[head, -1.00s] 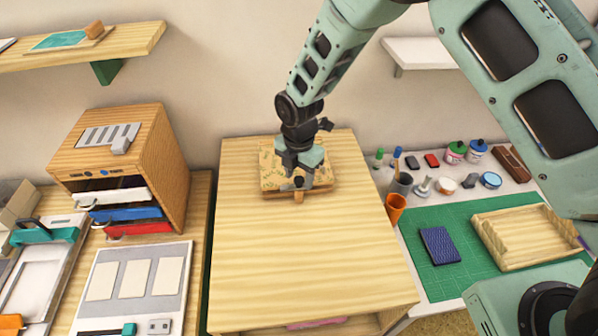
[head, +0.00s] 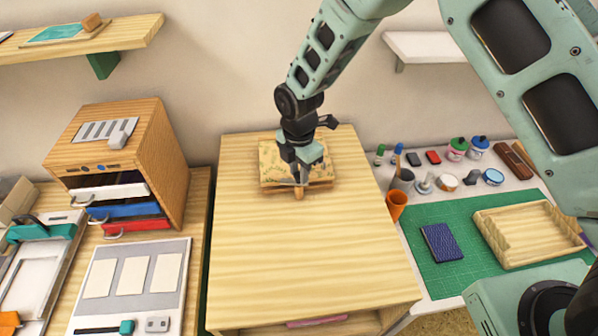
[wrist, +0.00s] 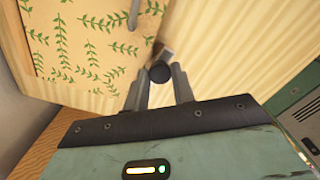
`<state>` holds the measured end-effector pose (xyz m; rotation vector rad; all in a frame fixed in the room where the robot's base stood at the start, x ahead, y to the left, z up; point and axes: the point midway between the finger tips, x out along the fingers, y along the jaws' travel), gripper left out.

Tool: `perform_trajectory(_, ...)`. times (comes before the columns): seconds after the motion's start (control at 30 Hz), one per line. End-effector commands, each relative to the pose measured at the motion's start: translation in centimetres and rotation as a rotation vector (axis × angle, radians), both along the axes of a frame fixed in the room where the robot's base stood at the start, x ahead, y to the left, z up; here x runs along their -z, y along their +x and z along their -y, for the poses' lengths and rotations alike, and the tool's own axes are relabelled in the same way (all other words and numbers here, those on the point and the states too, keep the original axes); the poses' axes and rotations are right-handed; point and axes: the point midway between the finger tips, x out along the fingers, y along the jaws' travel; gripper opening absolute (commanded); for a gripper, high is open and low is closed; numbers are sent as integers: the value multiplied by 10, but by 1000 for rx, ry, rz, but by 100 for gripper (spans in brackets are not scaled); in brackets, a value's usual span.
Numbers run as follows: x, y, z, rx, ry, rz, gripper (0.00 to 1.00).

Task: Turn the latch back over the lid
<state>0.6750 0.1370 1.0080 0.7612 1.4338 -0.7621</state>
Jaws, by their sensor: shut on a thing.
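The box lid (head: 272,160) is pale wood with a green leaf pattern; it lies flat near the back of the wooden table. It fills the upper left of the wrist view (wrist: 75,40). My gripper (head: 300,183) is at the box's front edge, pointing down. In the wrist view its two fingers (wrist: 159,82) close around the dark round knob of the latch (wrist: 160,72), with a short grey piece beside it. My gripper hides most of the latch in the head view. A small wooden tab (head: 298,194) shows below the fingers at the box's front.
The table top (head: 310,250) in front of the box is clear. A wooden drawer cabinet (head: 125,150) stands left. Cups (head: 396,205), ink jars and a tray (head: 530,235) on a green mat (head: 450,270) are at the right.

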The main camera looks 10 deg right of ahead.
Motion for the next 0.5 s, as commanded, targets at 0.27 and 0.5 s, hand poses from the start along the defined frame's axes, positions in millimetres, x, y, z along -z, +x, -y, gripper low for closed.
perform_trajectory(0.27,2,1,0,255,1,3,2)
perform_trajectory(0.5,1,1,0,484,1,3,2)
